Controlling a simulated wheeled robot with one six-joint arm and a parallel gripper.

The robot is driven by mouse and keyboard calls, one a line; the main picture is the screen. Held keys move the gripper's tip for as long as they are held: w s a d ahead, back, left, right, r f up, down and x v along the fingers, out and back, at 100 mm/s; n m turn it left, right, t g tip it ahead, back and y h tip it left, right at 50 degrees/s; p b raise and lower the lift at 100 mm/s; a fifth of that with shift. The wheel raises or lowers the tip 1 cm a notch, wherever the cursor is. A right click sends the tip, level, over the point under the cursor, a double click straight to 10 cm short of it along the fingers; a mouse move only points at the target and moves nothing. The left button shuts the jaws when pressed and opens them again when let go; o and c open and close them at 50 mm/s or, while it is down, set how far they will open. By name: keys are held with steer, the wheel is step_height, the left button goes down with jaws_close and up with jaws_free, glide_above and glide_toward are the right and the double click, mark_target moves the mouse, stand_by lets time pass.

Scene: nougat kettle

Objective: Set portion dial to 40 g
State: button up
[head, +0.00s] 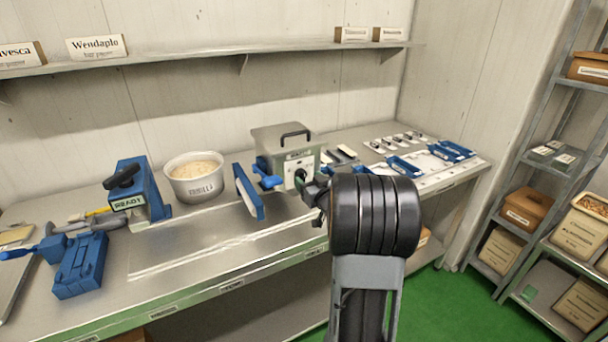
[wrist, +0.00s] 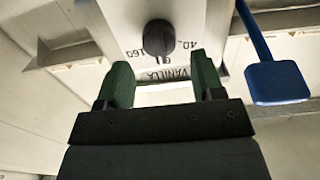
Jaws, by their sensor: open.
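The portion dial is a dark round knob (wrist: 158,38) on the pale front of a machine. The wrist view shows it upside down, with "40", "160", "g" and "VANILLA" printed close by. Which mark the knob points at cannot be told. In the head view my gripper (head: 306,184) is at the machine's front and partly hides the dial.
A blue lever (wrist: 276,80) sticks out beside the dial. Blue tools and trays (head: 404,166) lie to the right.

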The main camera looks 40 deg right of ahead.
mark_target(304, 176)
steer(key=shift+w+d, duration=0.2)
steer(key=shift+w, duration=1.45)
steer(key=c, duration=0.8)
